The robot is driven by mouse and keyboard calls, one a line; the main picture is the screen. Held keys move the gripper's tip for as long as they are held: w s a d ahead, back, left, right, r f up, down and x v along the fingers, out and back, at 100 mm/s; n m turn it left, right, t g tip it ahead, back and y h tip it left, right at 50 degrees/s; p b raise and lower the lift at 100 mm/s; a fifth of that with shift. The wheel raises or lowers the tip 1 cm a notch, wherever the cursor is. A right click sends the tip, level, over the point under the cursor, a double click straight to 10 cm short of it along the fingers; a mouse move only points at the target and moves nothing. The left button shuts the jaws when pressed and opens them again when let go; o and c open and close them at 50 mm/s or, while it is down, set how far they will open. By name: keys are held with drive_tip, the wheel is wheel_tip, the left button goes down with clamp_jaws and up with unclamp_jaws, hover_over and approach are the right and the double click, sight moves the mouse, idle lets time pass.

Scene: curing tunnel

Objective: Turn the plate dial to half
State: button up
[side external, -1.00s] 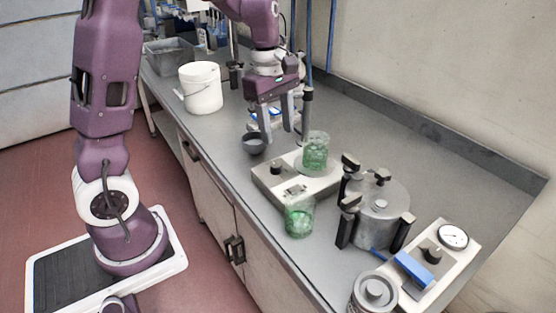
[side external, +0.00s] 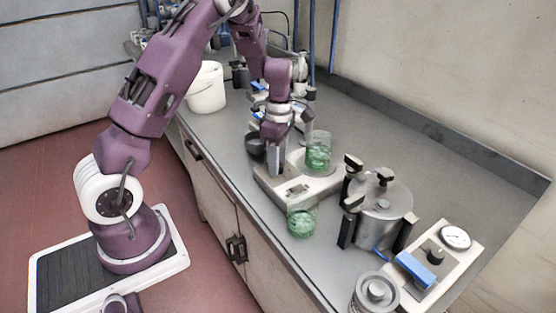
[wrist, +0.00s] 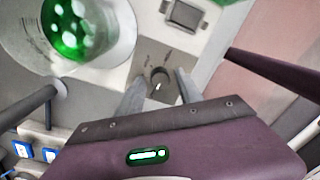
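The plate (side external: 325,185) is a pale flat hot plate on the bench, with a beaker of green liquid (side external: 318,152) on its top. In the wrist view its dial (wrist: 160,77) is a small dark round knob with a white mark, set on a grey panel. A small display (wrist: 184,14) is beside it. My gripper (side external: 274,168) points down over the dial end of the plate and hides the dial in the side view. In the wrist view my gripper (wrist: 158,82) is open, one finger on each side of the knob, with gaps visible. I cannot tell its exact height.
A second green beaker (side external: 301,220) stands on the bench in front of the plate. A clamped metal vessel (side external: 381,215) and a device with a gauge (side external: 455,237) stand to the right. A dark bowl (side external: 255,147) is close behind my gripper; a white bucket (side external: 206,88) is farther back.

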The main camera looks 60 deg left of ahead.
clamp_jaws()
drive_tip(key=shift+m, duration=0.3)
drive_tip(key=m, duration=0.4)
drive_tip(key=shift+m, duration=0.4)
drive_tip(key=m, duration=0.5)
drive_tip(key=shift+d+y, duration=0.1)
drive_tip(key=shift+y, duration=0.2)
drive_tip(key=m, duration=0.6)
drive_tip(key=shift+m, duration=0.4)
drive_tip(key=m, duration=0.6)
drive_tip(key=shift+t, duration=0.3)
drive_tip(key=shift+d+m, duration=0.1)
drive_tip(key=shift+m, duration=0.3)
